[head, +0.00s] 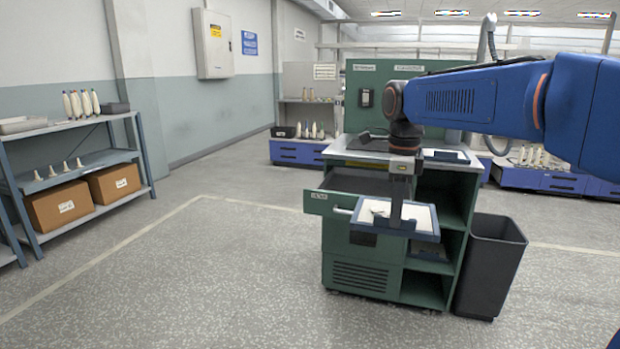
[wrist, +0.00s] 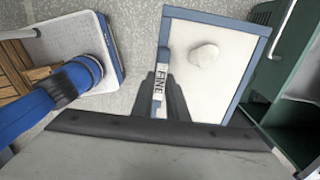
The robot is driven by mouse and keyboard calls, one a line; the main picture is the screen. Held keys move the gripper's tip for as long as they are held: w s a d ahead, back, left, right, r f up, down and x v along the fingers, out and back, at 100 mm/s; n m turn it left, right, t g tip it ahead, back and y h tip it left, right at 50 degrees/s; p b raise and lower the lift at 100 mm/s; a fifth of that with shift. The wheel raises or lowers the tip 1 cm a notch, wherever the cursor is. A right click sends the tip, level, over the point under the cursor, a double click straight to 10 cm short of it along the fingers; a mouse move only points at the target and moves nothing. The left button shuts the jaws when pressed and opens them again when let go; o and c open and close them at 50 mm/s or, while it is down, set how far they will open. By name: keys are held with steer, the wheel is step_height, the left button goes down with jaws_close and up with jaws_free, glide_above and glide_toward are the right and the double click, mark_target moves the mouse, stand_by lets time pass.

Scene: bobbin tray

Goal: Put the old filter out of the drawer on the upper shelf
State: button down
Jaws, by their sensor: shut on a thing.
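My gripper (head: 398,226) is shut on the old filter (head: 424,216), a flat white panel with a blue frame, at its near edge. The filter is held about level in front of the green cabinet (head: 362,278), close to the open shelves on its right side. In the wrist view the fingers (wrist: 161,92) grip the frame beside a label reading FINE, and a pale lump lies on the white face (wrist: 230,88). The drawer (head: 335,200) stands open to the left of the filter, dark inside. The upper shelf (head: 447,216) is partly hidden behind the filter.
A dark bin (head: 492,268) stands against the cabinet's right side. Another blue-framed panel (head: 446,156) lies on the cabinet's top. A rack (head: 75,160) with boxes and bobbins stands at the far left. The floor in front is clear.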

steer(key=shift+f, duration=0.3)
steer(key=w+d+f+n, duration=0.2)
steer(key=w+f+n, duration=0.4)
steer(key=f, duration=0.8)
steer(key=w+d+f+n, duration=0.1)
steer(key=w+f+n, duration=0.3)
steer(key=w+f, duration=0.75)
steer(key=s+d+f+n, duration=0.2)
steer(key=f+n, duration=0.3)
steer(key=f, duration=1.2)
steer(key=s+d+f+n, duration=0.1)
steer(key=d+f+n, duration=0.3)
steer(key=f, duration=1.2)
steer(key=n, duration=0.2)
steer(key=shift+s+f+n, duration=0.3)
steer(key=shift+s+f, duration=0.05)
steer(key=shift+a, duration=0.1)
